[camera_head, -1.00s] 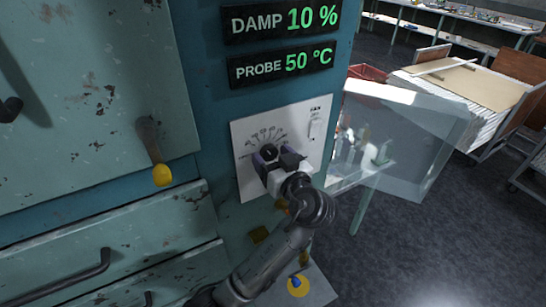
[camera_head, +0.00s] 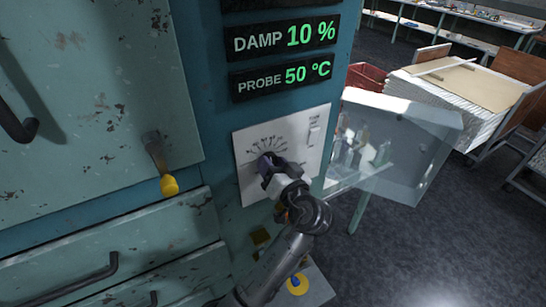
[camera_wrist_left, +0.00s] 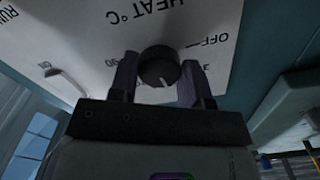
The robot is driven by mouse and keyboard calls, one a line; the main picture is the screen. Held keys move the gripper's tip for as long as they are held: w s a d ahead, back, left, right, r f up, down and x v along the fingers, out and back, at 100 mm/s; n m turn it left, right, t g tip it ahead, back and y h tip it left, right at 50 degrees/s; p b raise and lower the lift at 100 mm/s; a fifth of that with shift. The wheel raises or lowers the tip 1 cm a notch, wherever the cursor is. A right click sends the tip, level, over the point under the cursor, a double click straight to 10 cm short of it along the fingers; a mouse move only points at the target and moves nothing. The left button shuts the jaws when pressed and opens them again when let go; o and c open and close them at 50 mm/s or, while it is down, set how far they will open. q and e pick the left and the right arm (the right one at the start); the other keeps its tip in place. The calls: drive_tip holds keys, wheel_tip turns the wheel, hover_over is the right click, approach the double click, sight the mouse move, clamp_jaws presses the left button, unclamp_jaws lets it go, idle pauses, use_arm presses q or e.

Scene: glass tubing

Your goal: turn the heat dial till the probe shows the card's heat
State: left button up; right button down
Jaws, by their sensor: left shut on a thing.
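The heat dial is a round black knob with a pale pointer line; it shows in the left wrist view (camera_wrist_left: 158,66) on the white dial panel (camera_head: 250,195). My left gripper (camera_head: 268,163) is shut on the dial, one finger on each side of it in the left wrist view. In the head view the gripper covers most of the dial. The probe display (camera_head: 283,78) reads 50 °C in green. The pointer's exact setting cannot be read. The card with the heat is not legible in any view. My right gripper is not in view.
The damp display (camera_head: 285,38) above reads 10 %. A fan switch (camera_head: 314,132) sits at the panel's upper right. A clear hinged-looking sheet (camera_head: 410,145) stands right of the cabinet. A yellow-tipped lever (camera_head: 168,185) is on the left. Open floor lies at lower right.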

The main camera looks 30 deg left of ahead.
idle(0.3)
use_arm(q)
drive_tip(key=o, duration=0.9)
drive_tip(key=shift+b+v, duration=0.35)
drive_tip(key=shift+v, duration=3.45)
